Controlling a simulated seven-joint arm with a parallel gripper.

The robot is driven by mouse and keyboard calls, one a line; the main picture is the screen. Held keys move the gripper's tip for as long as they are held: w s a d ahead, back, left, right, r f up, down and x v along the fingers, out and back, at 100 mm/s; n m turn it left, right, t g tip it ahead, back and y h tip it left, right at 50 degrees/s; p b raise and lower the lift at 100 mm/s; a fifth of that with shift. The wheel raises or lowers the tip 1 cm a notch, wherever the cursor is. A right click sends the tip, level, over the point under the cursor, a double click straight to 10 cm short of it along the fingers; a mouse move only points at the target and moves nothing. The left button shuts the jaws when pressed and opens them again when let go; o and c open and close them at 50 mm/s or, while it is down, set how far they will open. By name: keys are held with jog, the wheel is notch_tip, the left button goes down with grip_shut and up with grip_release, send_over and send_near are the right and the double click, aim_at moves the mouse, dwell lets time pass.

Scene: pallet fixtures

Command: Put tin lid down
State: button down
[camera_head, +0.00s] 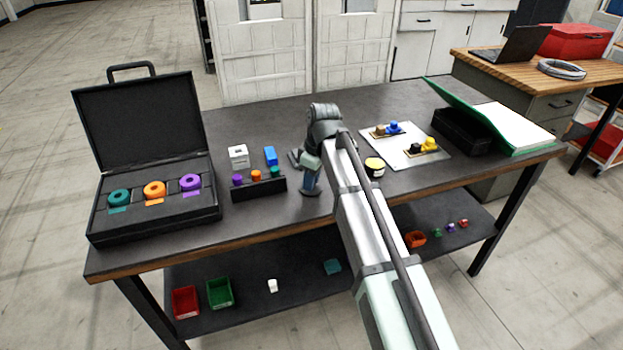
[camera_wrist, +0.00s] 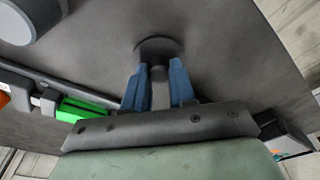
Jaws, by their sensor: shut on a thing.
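My gripper (camera_wrist: 158,88) has blue fingers and is shut on the narrow knob of the dark round tin lid (camera_wrist: 153,46). The lid lies beyond the fingertips, against the grey tabletop in the wrist view; I cannot tell whether it touches the table. In the head view my gripper (camera_head: 310,188) is low over the middle of the table, and I cannot make out the lid there. A small round tin (camera_head: 375,167) with a yellow top stands to the right, partly beside my arm.
A dark rack (camera_head: 259,191) with purple, orange and green pieces stands just left of my gripper. A white block (camera_head: 238,156) and a blue block (camera_head: 270,156) are behind it. An open black case (camera_head: 160,215) is far left; a pale board (camera_head: 405,152) is right.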

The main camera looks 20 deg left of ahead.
aim_at(317, 190)
jog(key=c, duration=0.9)
grip_release()
jog(key=shift+f, duration=0.1)
jog(key=r, duration=0.4)
jog(key=d+r, duration=0.1)
jog(key=r, duration=0.7)
jog(key=shift+d+r, duration=0.1)
jog(key=shift+d, duration=0.3)
